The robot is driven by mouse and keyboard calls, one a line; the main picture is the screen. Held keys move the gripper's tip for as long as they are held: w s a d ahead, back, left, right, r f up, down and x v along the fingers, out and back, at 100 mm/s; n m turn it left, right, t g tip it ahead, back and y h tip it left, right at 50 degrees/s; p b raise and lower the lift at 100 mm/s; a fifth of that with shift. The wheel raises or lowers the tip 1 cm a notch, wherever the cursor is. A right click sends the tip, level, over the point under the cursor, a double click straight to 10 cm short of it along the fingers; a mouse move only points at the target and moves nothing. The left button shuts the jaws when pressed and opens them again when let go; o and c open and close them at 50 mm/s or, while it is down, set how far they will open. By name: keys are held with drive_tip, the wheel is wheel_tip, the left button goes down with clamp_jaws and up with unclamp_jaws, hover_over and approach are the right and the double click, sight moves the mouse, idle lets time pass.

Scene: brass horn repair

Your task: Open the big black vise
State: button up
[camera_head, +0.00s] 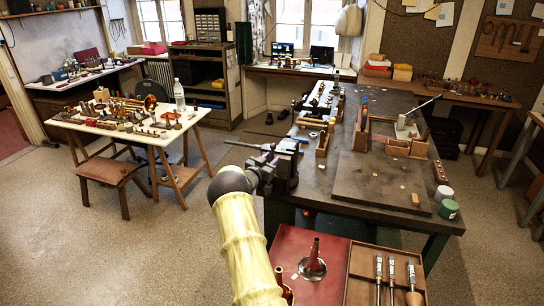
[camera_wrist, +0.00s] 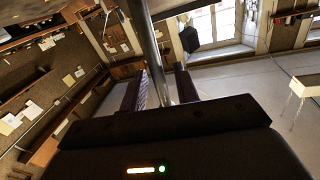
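The big black vise (camera_head: 287,164) is at the left edge of the dark workbench in the head view. A thin metal bar (camera_head: 243,144) sticks out to its left. My gripper is close against the vise in the head view, dark on dark, so its fingers are hard to make out there. In the wrist view my gripper (camera_wrist: 160,70) has its two fingers apart. A smooth metal rod (camera_wrist: 152,45) runs between them, with a gap visible beside it. Contact with the rod cannot be seen. The vise jaws are mostly hidden and their opening cannot be told.
The workbench top (camera_head: 350,190) carries wooden boxes and tools. A red surface (camera_head: 300,255) with a horn part and a wooden tool tray (camera_head: 362,285) lie in front. A white table (camera_head: 130,125) full of small parts and a stool (camera_head: 110,172) stand left. Floor between is free.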

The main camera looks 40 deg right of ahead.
drive_tip(key=shift+w+d, duration=0.1)
drive_tip(key=shift+d, duration=0.4)
clamp_jaws()
drive_tip(key=shift+a, duration=0.1)
